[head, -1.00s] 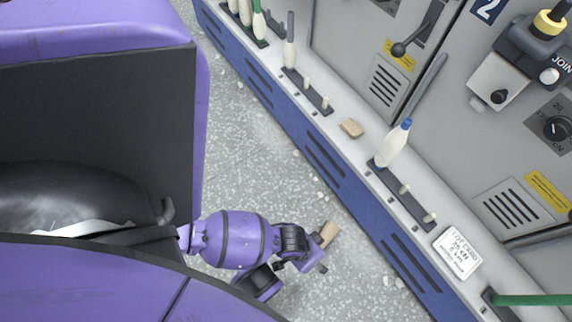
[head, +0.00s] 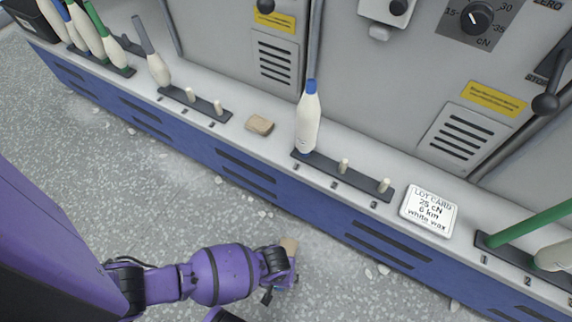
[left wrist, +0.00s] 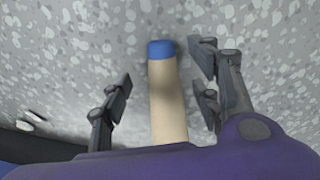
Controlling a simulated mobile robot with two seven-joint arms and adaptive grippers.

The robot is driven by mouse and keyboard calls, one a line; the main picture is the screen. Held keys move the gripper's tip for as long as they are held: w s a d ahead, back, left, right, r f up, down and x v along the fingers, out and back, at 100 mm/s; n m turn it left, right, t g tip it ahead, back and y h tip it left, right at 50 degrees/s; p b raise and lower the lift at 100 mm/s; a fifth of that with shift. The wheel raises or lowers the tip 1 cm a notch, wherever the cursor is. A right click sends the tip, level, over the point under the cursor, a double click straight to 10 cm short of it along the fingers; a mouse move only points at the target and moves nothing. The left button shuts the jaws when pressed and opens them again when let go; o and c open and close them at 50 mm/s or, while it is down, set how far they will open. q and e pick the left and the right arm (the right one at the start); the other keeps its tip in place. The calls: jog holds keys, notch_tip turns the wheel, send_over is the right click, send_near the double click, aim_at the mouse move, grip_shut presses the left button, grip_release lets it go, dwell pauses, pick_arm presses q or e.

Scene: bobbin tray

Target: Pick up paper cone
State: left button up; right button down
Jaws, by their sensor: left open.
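A tan paper cone with a blue end (left wrist: 167,105) lies between the fingers of my open left gripper (left wrist: 163,82) in the left wrist view, with a gap on each side. Speckled grey floor shows behind it. In the head view my left gripper (head: 279,282) is low in front of the blue machine base, and a tan part of the cone (head: 289,246) shows at its far side. The gripper hides the rest, and I cannot tell whether the cone touches the floor. My right gripper is not in view.
Above the blue base (head: 225,160) runs a grey ledge with a white blue-tipped bobbin (head: 308,122) in a peg strip, a tan block (head: 259,124) and a lot card (head: 428,211). Several bobbins (head: 88,36) stand at the far left. Open floor (head: 130,175) lies in front.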

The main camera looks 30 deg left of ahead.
pick_arm(q)
notch_tip(320, 180, down, 3)
jog(key=shift+b, duration=0.75)
jog(key=shift+r, duration=0.1)
jog(key=shift+d, duration=0.1)
jog(key=c, duration=1.4)
jog(key=shift+r, duration=0.1)
